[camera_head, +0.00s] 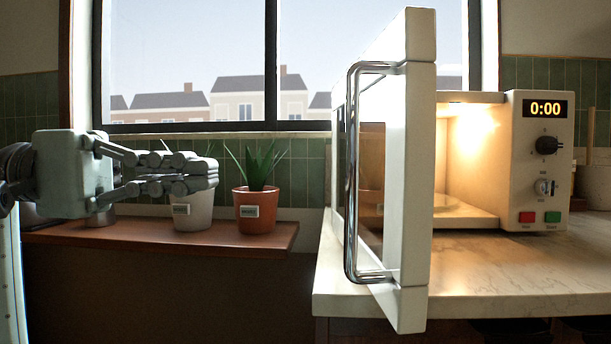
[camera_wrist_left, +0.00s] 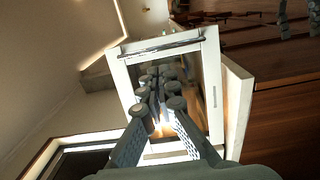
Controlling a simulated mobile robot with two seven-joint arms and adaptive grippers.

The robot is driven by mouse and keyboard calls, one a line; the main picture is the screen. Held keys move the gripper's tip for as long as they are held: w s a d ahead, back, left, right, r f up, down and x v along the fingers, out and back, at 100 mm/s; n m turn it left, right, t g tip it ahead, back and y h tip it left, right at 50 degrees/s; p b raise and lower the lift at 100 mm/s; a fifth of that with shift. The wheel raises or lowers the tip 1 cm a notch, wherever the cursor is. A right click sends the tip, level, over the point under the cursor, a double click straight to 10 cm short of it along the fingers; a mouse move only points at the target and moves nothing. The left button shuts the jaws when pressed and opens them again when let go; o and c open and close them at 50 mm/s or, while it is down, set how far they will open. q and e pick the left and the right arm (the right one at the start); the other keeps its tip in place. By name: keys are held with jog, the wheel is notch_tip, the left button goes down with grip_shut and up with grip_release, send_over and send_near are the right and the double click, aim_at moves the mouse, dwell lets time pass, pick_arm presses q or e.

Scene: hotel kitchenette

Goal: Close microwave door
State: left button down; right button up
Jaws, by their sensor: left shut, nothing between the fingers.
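The white microwave (camera_head: 541,160) stands on the counter with its lit inside showing and its display at 0:00. Its door (camera_head: 416,170) stands wide open, swung out toward me, with a chrome bar handle (camera_head: 352,180) on its left face. My left gripper (camera_head: 212,176) is shut and empty, left of the door and apart from it, in front of the window shelf. In the left wrist view, the door (camera_wrist_left: 212,95) lies beyond the shut fingers (camera_wrist_left: 160,85), and its handle (camera_wrist_left: 165,47) runs along the far edge. My right gripper is not in view.
A terracotta pot (camera_head: 256,212) with a spiky plant and a pale pot (camera_head: 192,214) stand on the wooden shelf (camera_head: 150,236) behind my left gripper. The marble counter (camera_head: 520,270) is clear in front of the microwave. A container (camera_head: 594,185) stands at the far right.

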aim_at(348, 165)
pick_arm(q)
jog(key=d, duration=1.1)
jog(key=shift+s, duration=0.15)
